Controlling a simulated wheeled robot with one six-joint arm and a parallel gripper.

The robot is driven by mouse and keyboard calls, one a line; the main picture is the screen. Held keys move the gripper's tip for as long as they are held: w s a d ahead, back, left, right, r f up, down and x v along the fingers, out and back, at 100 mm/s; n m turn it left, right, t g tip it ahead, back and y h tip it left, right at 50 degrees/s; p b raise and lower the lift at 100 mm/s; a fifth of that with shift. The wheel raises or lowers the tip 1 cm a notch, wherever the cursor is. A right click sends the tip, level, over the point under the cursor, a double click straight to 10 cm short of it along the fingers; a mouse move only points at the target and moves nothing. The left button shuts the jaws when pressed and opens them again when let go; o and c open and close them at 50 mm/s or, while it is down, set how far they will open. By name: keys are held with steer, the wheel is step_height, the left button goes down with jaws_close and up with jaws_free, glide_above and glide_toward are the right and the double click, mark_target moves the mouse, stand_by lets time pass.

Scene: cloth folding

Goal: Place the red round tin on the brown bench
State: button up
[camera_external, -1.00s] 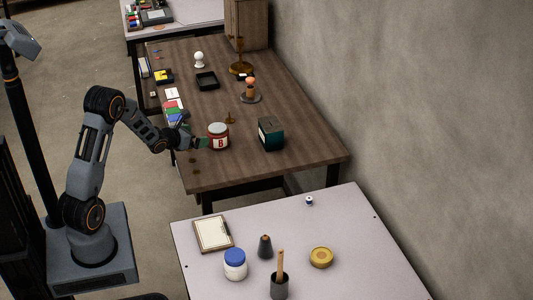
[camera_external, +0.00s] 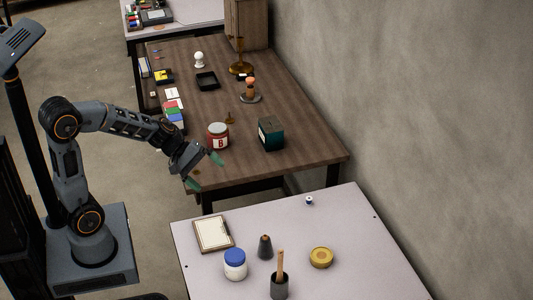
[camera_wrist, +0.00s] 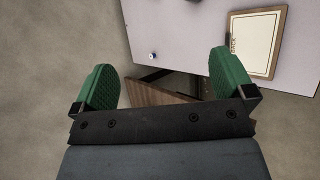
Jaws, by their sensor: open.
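The red round tin (camera_external: 218,136) stands upright on the brown bench (camera_external: 260,172), near its left edge. It has a white label with a red "B". My gripper (camera_external: 205,171) is open and empty, in front of the tin and near the bench's front left corner. It is apart from the tin. In the wrist view my gripper (camera_wrist: 164,82) shows two green finger pads spread wide with nothing between them. A small brown wedge of the bench (camera_wrist: 150,94) shows below the fingertips. The tin is not in the wrist view.
A dark green box (camera_external: 271,134) stands right of the tin, and a small brass piece (camera_external: 229,118) behind it. The pale table (camera_external: 350,240) in front holds a clipboard (camera_external: 213,234), a blue-lidded jar (camera_external: 235,264) and other items. Bare bench lies in front of the tin.

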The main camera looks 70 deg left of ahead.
steer(key=s+d+m+g+y, duration=0.3)
steer(key=s+m+y, duration=0.3)
steer(key=s+m, duration=0.8)
steer(key=shift+s+r+m+g, duration=0.25)
steer(key=shift+r+m+g, duration=0.15)
steer(key=shift+m+g, duration=0.5)
steer(key=shift+d, duration=0.1)
